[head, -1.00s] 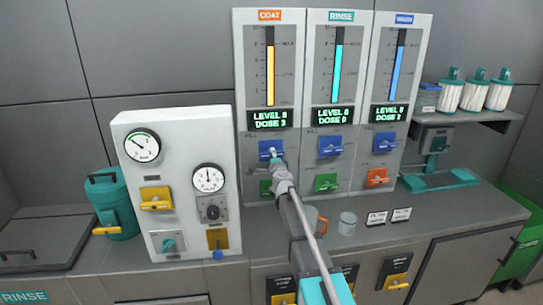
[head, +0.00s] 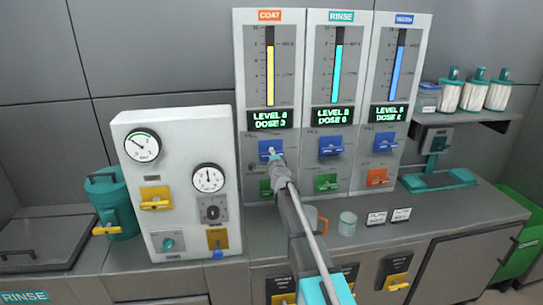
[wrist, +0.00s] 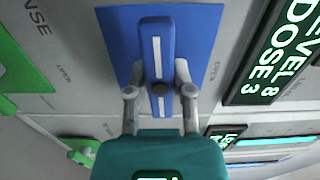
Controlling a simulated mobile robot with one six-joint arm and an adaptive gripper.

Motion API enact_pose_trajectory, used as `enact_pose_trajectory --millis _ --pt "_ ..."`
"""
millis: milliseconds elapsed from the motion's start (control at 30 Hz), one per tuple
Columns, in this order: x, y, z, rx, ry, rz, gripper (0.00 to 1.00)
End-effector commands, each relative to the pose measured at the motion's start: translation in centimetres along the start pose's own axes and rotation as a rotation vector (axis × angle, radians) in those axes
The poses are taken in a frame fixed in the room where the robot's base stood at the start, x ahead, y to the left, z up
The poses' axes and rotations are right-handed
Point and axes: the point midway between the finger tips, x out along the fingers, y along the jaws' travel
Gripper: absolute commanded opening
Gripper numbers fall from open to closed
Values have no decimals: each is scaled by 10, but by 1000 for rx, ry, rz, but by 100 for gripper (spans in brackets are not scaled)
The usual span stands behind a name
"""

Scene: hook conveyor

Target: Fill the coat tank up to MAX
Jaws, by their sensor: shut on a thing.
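The coat tank panel (head: 240,65) stands at the left of three gauge panels. Its yellow level column (head: 270,75) reaches up to about the upper mark, and its display (head: 269,119) reads level 8, dose 3. My gripper (head: 277,158) is at the blue fill valve (head: 264,146) under that display. In the wrist view my gripper (wrist: 159,92) is shut on the blue valve handle (wrist: 157,45), one finger on each side. The handle, with a white stripe, lies in line with the picture's vertical on its blue plate. A green valve (head: 265,187) sits below, partly hidden by my arm.
The rinse (head: 334,65) and third (head: 396,65) panels stand to the right with their own valves. A pressure-gauge box (head: 180,125) is at the left. A cup with an orange handle (head: 312,218) and a clear cup (head: 347,223) stand on the counter near my arm.

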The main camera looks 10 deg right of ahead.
Motion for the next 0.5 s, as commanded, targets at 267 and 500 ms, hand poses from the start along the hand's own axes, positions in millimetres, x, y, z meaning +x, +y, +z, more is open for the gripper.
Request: enact_pose_trajectory --millis 267,500 --pt "0 0 0 -9 0 0 0" --pt "0 0 0 -92 0 0 0"
